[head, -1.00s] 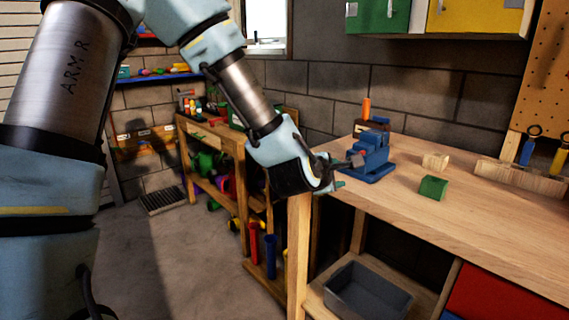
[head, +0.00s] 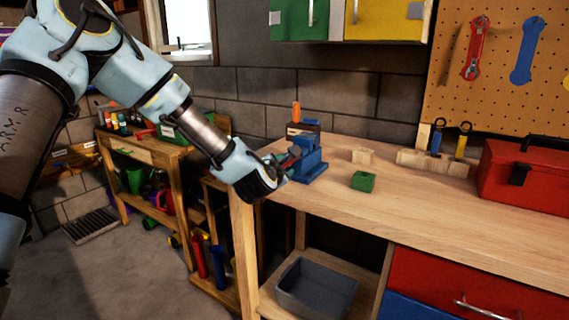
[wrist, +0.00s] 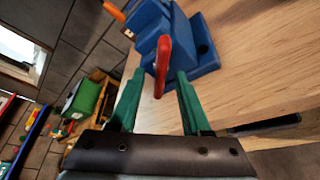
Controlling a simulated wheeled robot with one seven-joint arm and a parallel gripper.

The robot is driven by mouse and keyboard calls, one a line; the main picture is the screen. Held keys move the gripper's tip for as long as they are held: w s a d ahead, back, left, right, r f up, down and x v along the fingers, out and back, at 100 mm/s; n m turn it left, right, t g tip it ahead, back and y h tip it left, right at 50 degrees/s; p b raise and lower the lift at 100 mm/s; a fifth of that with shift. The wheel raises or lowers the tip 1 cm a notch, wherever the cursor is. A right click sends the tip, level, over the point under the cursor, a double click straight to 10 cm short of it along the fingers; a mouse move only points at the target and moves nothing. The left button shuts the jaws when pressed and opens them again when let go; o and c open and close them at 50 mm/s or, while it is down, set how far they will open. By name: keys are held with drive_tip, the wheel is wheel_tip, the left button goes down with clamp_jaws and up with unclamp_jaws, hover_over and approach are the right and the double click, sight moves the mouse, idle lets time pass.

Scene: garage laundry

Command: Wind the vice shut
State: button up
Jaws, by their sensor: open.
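The blue vice (head: 309,165) stands at the left end of the wooden workbench. In the wrist view the vice (wrist: 148,20) fills the top middle, with its red handle (wrist: 162,62) hanging toward the camera. My gripper (head: 283,171) is at the vice's left side, level with its front. In the wrist view the green fingers of my gripper (wrist: 160,80) are open, one on each side of the red handle. Gaps show between fingers and handle, so it does not look gripped. In the head view the handle is small and partly hidden by the gripper.
A green block (head: 363,181) and a pale wooden block (head: 363,156) lie right of the vice. A red toolbox (head: 525,177) stands at the far right. A grey bin (head: 316,287) sits on the shelf below. The bench front is clear.

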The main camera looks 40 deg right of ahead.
drive_tip(key=shift+d+f, duration=0.1)
drive_tip(key=shift+d, duration=0.1)
clamp_jaws()
idle(0.3)
